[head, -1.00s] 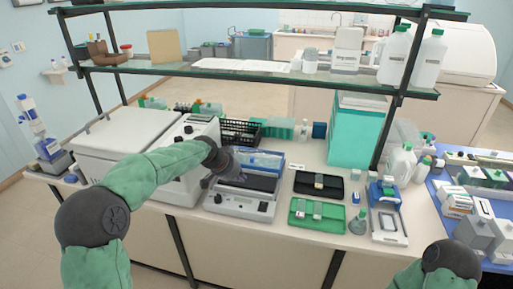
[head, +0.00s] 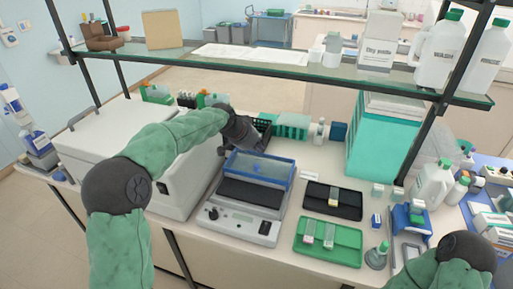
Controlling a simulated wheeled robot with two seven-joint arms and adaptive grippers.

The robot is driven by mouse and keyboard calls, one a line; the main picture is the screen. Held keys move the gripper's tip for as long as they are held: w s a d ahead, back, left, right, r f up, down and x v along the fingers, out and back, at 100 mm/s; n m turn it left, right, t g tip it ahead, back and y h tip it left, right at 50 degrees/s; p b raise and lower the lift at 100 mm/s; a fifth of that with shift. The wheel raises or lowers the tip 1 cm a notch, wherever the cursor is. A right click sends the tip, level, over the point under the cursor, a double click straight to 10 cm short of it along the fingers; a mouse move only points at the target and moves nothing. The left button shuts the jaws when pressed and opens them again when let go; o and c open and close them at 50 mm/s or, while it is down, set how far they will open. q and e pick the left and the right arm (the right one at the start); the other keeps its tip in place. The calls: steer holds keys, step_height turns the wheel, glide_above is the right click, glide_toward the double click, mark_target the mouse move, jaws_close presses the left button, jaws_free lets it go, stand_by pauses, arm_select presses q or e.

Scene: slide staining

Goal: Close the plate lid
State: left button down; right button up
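The plate is a grey-white bench device (head: 240,228) with a dark flat top (head: 250,192) and a knob and display at its front. Its clear lid with a blue frame (head: 262,167) stands raised at the back, tilted up, leaving the dark top uncovered. My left gripper (head: 254,144) is at the lid's upper left edge, pointing down and right. Its fingertips are too small and dark to tell if they are open or touch the lid. Of my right arm only a dark joint and green sleeve show at the lower right; its gripper is out of view.
A large white box-shaped machine (head: 120,148) stands left of the plate. A black tray (head: 318,203) and a green tray (head: 345,255) with slides lie to the right. A teal box (head: 385,140) stands behind them. A glass shelf (head: 300,66) crosses above the bench's back.

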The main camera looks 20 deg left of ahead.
mark_target(264, 163)
arm_select(q)
steer(key=b+x, duration=0.2)
steer(key=x, duration=0.6)
steer(key=shift+s+a+f, duration=0.1)
steer(key=shift+s+a, duration=0.05)
steer(key=shift+s+a+b, duration=0.4)
steer(key=shift+s+b, duration=0.05)
steer(key=shift+s, duration=0.35)
steer(key=shift+s+a+b, duration=0.4)
steer(key=shift+s+b, duration=0.05)
steer(key=shift+s, duration=0.35)
arm_select(e)
steer(key=shift+f, duration=2.05)
